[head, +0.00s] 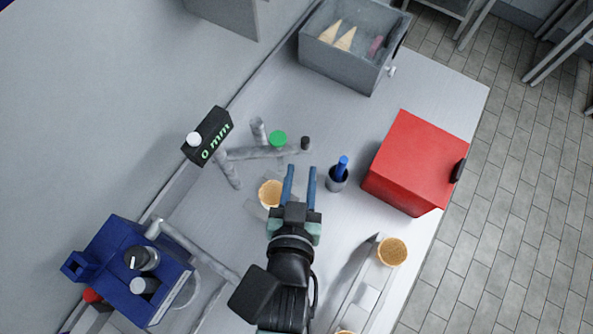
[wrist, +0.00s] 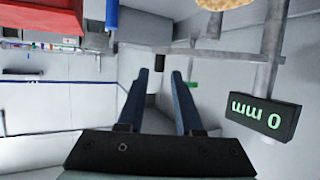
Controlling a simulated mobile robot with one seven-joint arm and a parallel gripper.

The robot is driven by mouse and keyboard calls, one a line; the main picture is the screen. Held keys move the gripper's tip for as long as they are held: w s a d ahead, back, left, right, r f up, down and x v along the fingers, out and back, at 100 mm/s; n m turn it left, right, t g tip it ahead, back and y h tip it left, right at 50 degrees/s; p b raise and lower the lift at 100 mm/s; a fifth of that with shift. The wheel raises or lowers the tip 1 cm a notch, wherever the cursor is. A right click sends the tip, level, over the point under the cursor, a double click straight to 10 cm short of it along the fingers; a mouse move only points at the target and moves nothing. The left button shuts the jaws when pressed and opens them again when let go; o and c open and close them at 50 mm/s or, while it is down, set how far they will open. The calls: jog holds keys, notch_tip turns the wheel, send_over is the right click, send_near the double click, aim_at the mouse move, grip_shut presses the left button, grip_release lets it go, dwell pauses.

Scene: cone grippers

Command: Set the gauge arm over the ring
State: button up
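The gauge arm (head: 262,153) is a grey bar running right from the black display box (head: 212,136), which reads 0 mm. A green disc (head: 278,139) shows beside the bar, and a black knob (head: 306,143) is at its right end. My gripper (head: 301,168) is open and empty, its blue fingers pointing toward the knob. The wrist view shows the bar (wrist: 225,53) beyond the open fingertips (wrist: 160,73), with the display box (wrist: 263,117) at right. A wafer cone (head: 270,193) stands left of my gripper, in or over a grey piece; I cannot clearly make out the ring.
A blue pen in a dark cup (head: 337,181) stands close right of my fingers. A red box (head: 418,162) is farther right. A grey bin (head: 350,48) with cones is at the back. A blue machine (head: 130,270) is at left. Another cone (head: 392,251) is at right.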

jog(key=s+b, duration=0.1)
jog(key=s, duration=0.5)
jog(key=shift+s+a, duration=0.15)
jog(key=shift+s, duration=0.05)
